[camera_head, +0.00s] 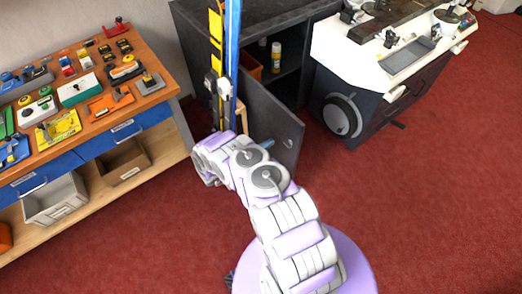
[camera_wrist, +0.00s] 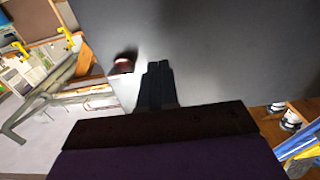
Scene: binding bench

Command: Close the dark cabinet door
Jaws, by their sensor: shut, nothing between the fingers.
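The dark cabinet (camera_head: 205,20) stands at the back centre of the head view, and its door (camera_head: 272,118) is swung open toward me, showing the dark inside. A small round knob or hole (camera_head: 290,143) is near the door's free edge. My arm reaches to the door's lower left in the head view, with the gripper largely hidden by my wrist. In the wrist view my gripper (camera_wrist: 157,72) has its dark fingers together and empty, in front of a large grey surface that looks like the door (camera_wrist: 230,55). I cannot tell whether they touch it.
Inside the cabinet are a yellow bottle (camera_head: 276,57) and an orange bin (camera_head: 251,65). A wooden workbench (camera_head: 160,97) with tools stands left. A white-topped machine (camera_head: 340,50) with a round wheel (camera_head: 342,116) stands right. Blue and yellow upright strips (camera_head: 233,40) partly cover the cabinet. Red floor (camera_head: 420,210) is clear at the right.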

